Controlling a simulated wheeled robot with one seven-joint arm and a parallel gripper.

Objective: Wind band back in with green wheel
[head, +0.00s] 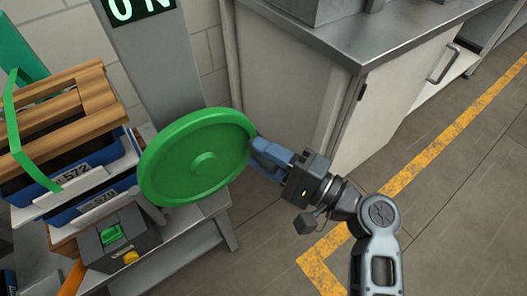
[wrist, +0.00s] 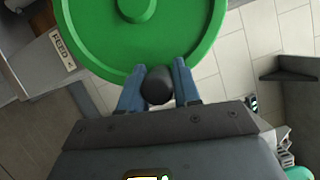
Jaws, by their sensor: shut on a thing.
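The green wheel (head: 190,160) is a large disc with a raised rim and a central hub, mounted in front of a grey post. It also fills the top of the wrist view (wrist: 185,30). My gripper (head: 263,153) is at the wheel's right edge. In the wrist view its blue fingers are shut on a dark round knob (wrist: 157,86) at the wheel's rim; the head view hides this knob. The green band (head: 18,135) runs over the stacked crates at the left, looking slack at its upper part.
Blue crates (head: 75,200) with wooden slats stand on a grey bench at the left. A control box (head: 120,240) with green and yellow buttons sits below the wheel. A steel-topped cabinet (head: 290,100) stands close behind my gripper. Floor at the right is clear.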

